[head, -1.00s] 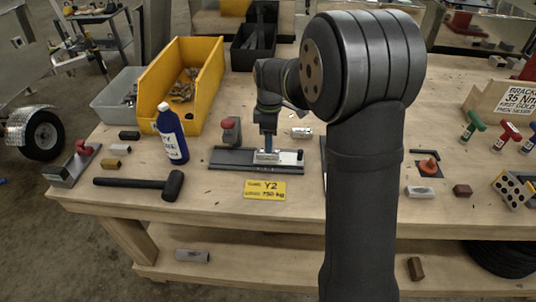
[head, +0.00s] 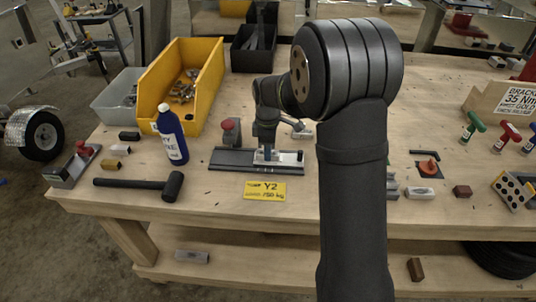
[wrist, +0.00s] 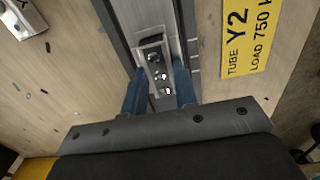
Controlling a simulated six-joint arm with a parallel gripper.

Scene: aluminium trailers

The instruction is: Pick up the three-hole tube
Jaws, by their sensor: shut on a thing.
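The three-hole tube (wrist: 154,58) is a short metallic piece with a row of holes along its top, seen between the fingers in the wrist view. My gripper (wrist: 160,86) has blue fingers, one on each side of the tube, and is shut on it. In the head view my gripper (head: 265,154) is low over the dark flat fixture (head: 230,160) with a light metal strip at its right. Whether the tube touches the fixture cannot be told. The tube's lower part is hidden.
A yellow Y2 plate (head: 265,190) lies in front of the fixture. A red-topped block (head: 231,130) and a small silver part (head: 302,132) stand close behind. A blue bottle (head: 172,137) and mallet (head: 150,185) are left. My arm hides part of the bench right of centre.

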